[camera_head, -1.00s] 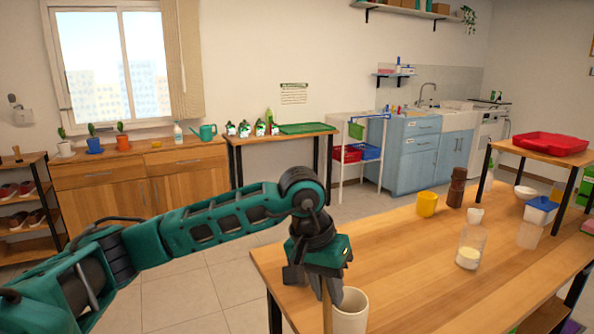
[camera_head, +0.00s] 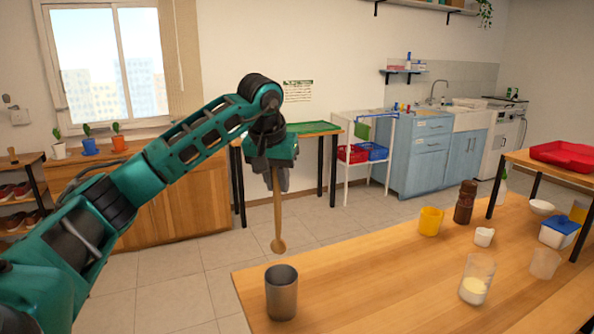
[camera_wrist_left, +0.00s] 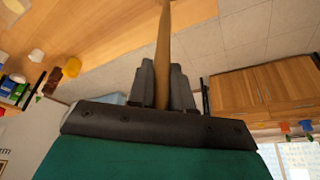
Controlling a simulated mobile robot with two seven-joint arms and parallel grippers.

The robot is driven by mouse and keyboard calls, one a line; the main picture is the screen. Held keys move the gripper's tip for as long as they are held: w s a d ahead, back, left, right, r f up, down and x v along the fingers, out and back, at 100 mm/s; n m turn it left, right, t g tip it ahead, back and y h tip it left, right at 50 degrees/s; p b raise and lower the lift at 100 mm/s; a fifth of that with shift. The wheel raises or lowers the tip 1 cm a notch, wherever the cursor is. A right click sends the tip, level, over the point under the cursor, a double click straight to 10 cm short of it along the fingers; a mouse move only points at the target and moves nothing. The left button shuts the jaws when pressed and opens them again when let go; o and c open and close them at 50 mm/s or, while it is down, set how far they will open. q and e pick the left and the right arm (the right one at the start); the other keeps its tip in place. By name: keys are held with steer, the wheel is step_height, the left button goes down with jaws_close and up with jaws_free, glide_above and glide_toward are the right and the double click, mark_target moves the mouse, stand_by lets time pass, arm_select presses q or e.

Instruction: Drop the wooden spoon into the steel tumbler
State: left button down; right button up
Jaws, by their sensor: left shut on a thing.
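The wooden spoon (camera_head: 278,222) hangs upright from my left gripper (camera_head: 277,186), bowl end down. The gripper is shut on its handle. In the left wrist view the spoon (camera_wrist_left: 163,50) runs between the two fingers (camera_wrist_left: 162,85). The steel tumbler (camera_head: 281,293) stands upright on the wooden table's near left corner. The spoon's bowl is above the tumbler's rim in the picture and slightly left of its middle, apart from it. The inside of the tumbler is mostly hidden. My right gripper is not in view.
On the wooden table (camera_head: 390,285) stand a yellow cup (camera_head: 430,221), a brown grinder (camera_head: 465,202), a small white cup (camera_head: 484,237) and a clear glass with pale contents (camera_head: 477,279). A blue-lidded container (camera_head: 559,231) is farther right. The table around the tumbler is clear.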

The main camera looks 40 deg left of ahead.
mark_target(279, 238)
arm_select(q)
step_height(279, 238, down, 2)
steer(key=shift+w+f, duration=0.1)
steer(key=shift+f, duration=0.15)
step_height(279, 238, down, 3)
steer(key=b, duration=0.3)
steer(key=shift+f+b, duration=0.75)
steer(key=shift+f, duration=0.75)
steer(key=shift+f+b, duration=1.3)
steer(key=shift+f, duration=1.85)
steer(key=shift+f+b, duration=0.35)
steer(key=shift+b, duration=0.05)
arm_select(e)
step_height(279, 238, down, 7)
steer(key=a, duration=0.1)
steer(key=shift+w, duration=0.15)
